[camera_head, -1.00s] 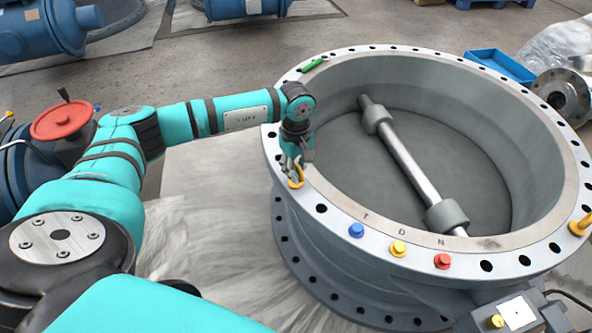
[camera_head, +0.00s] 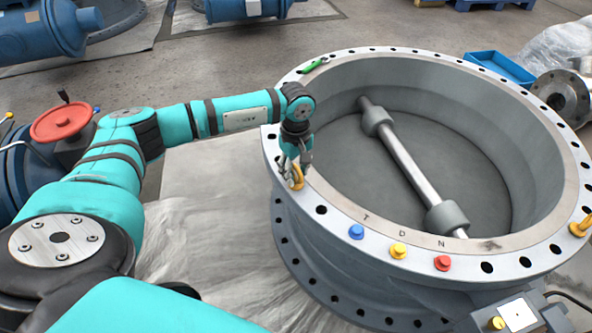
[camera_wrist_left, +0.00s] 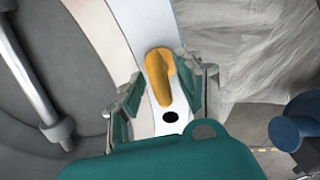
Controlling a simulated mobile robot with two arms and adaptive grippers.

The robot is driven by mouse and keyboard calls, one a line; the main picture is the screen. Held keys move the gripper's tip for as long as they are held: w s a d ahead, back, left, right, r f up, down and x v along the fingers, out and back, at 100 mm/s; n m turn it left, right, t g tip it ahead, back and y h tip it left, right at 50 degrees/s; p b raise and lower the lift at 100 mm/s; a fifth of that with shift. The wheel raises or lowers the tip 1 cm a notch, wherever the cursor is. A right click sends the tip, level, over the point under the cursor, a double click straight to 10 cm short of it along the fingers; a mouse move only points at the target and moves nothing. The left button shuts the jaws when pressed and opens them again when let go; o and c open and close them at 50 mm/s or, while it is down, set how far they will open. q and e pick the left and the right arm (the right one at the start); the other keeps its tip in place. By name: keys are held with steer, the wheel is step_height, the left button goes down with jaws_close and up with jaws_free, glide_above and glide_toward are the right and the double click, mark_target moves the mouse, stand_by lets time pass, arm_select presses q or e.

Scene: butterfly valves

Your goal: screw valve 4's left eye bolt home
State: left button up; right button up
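The left eye bolt (camera_head: 297,179) is yellow-orange and stands on the near-left part of the big grey valve's flange (camera_head: 330,194). My left gripper (camera_head: 294,163) points down over it from above. In the left wrist view the eye bolt (camera_wrist_left: 160,78) stands between the two spread fingers (camera_wrist_left: 164,92), with a gap visible on each side, so the gripper is open around it. How far the bolt's shank sits in its hole is hidden. A dark flange hole (camera_wrist_left: 170,116) shows beside the bolt. My right gripper is not in view.
Blue (camera_head: 356,231), yellow (camera_head: 398,250) and red (camera_head: 443,262) plugs sit along the near flange. Another yellow eye bolt (camera_head: 580,225) is at the right. A green tool (camera_head: 314,65) lies on the far-left rim. A red handwheel (camera_head: 61,122) stands left, near my arm.

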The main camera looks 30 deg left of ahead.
mark_target(296, 165)
arm_select(q)
step_height(296, 165, up, 12)
stand_by(0.6)
stand_by(0.4)
